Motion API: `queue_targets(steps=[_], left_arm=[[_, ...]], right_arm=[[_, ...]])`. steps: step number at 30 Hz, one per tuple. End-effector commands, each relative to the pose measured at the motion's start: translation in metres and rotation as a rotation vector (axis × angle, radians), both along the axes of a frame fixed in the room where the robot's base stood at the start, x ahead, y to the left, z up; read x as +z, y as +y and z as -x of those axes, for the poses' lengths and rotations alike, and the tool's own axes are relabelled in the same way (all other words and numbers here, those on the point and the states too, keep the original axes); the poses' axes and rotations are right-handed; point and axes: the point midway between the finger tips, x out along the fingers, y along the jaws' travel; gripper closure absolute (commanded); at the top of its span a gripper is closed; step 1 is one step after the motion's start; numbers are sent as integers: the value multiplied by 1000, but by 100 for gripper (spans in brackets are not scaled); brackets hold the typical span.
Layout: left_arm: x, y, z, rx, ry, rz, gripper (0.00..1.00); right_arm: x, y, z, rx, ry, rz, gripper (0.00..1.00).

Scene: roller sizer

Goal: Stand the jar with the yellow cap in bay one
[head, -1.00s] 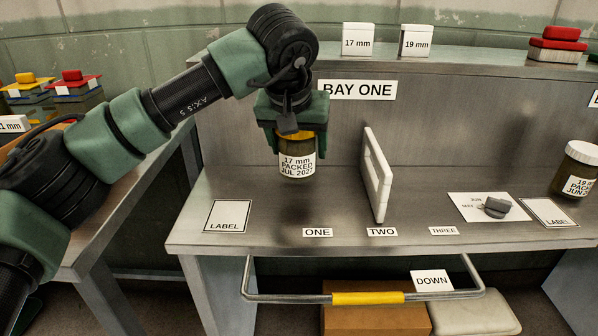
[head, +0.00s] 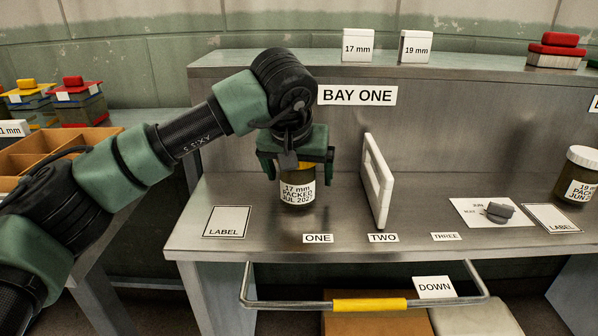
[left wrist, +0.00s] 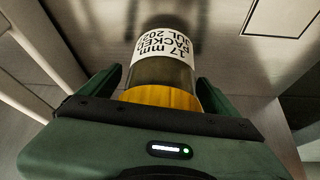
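The jar with the yellow cap (head: 298,192), labelled 17 mm, stands upright on the steel bench behind the ONE label (head: 318,238). It is left of the white divider and below the BAY ONE sign (head: 357,95). My left gripper (head: 298,178) is over the jar from above, with a finger on each side and a small gap to the jar. In the left wrist view the jar's yellow cap (left wrist: 162,97) lies between the spread fingers (left wrist: 160,85). The gripper hides part of the cap in the head view. My right gripper is not in view.
The white divider (head: 378,182) stands close to the right of the jar. A LABEL card (head: 227,222) lies at left. A white-capped jar (head: 577,178) and a grey knob (head: 499,211) are at right. A rail with a yellow grip (head: 369,305) runs below the bench front.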

Motion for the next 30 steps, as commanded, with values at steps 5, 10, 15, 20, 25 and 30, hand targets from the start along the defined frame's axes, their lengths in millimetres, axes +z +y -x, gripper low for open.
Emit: queue_targets(steps=[5,10,15,20,25,30], left_arm=[[0,0,0,0,0,0,10],[4,0,0,0,0,0,10],[29,3,13,0,-4,1,10],[61,6,31,0,-4,-1,10],[89,9,46,0,-3,1,10],[103,10,56,1,-1,0,10]], right_arm=[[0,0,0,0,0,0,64],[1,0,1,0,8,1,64],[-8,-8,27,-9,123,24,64],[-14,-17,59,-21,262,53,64],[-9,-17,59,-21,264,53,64],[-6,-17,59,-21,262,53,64]])
